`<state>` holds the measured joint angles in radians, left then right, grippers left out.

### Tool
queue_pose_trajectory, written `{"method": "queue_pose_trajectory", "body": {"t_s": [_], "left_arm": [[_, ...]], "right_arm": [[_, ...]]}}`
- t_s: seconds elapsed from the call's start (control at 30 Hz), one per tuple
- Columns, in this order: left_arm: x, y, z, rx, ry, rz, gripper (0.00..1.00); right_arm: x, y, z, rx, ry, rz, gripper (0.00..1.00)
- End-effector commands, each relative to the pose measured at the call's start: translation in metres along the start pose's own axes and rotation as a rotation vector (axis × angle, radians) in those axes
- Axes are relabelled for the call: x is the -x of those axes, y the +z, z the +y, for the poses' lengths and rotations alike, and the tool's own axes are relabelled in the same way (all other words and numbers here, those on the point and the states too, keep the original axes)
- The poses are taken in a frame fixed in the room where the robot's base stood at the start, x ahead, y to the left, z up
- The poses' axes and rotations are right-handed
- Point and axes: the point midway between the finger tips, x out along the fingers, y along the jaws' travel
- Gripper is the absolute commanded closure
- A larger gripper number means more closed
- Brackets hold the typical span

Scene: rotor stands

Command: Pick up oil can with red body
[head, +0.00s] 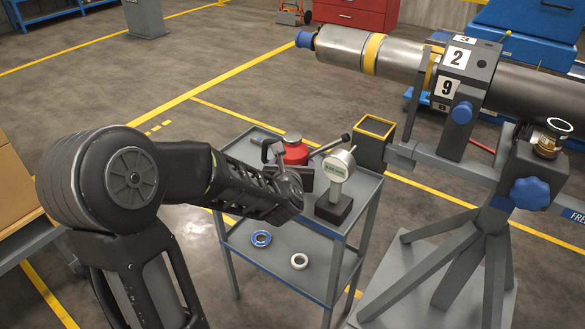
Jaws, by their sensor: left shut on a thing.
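The oil can (295,154) has a red body, a grey-red top and a dark spout that points to the right. It is at the grey cart's top shelf, behind my left gripper (290,172). My left gripper reaches in from the left and is shut on the oil can. Its fingers and wrist hide the lower part of the can, so I cannot tell whether the can touches the shelf. My right gripper is not in view.
A dial gauge (338,172) on a black block stands close right of the can on the cart (352,211). An open yellow-rimmed box (375,128) is behind it. Two rings lie on the lower shelf. A large rotor stand (480,245) fills the right side.

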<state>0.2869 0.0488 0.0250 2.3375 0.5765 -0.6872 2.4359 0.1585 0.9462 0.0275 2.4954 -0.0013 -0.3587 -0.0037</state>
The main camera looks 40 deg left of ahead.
Motion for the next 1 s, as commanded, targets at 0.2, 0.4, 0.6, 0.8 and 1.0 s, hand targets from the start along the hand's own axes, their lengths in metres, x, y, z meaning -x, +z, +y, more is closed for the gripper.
{"method": "queue_pose_trajectory", "body": {"t_s": [0.2, 0.4, 0.6, 0.8, 1.0], "left_arm": [[0.017, 0.042, 0.000, 0.004, -0.001, -0.008, 1.00], [0.035, 0.087, 0.000, 0.003, -0.002, -0.007, 1.00], [0.052, 0.126, 0.001, 0.003, -0.001, -0.005, 1.00], [0.061, 0.147, 0.000, 0.001, -0.002, -0.002, 1.00], [0.062, 0.149, 0.000, 0.001, -0.002, -0.001, 1.00]], "right_arm": [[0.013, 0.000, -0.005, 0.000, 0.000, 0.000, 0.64], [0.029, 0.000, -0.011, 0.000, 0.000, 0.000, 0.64], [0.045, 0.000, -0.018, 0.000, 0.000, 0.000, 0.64], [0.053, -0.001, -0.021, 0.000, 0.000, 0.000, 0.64], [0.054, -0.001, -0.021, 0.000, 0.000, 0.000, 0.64]]}}
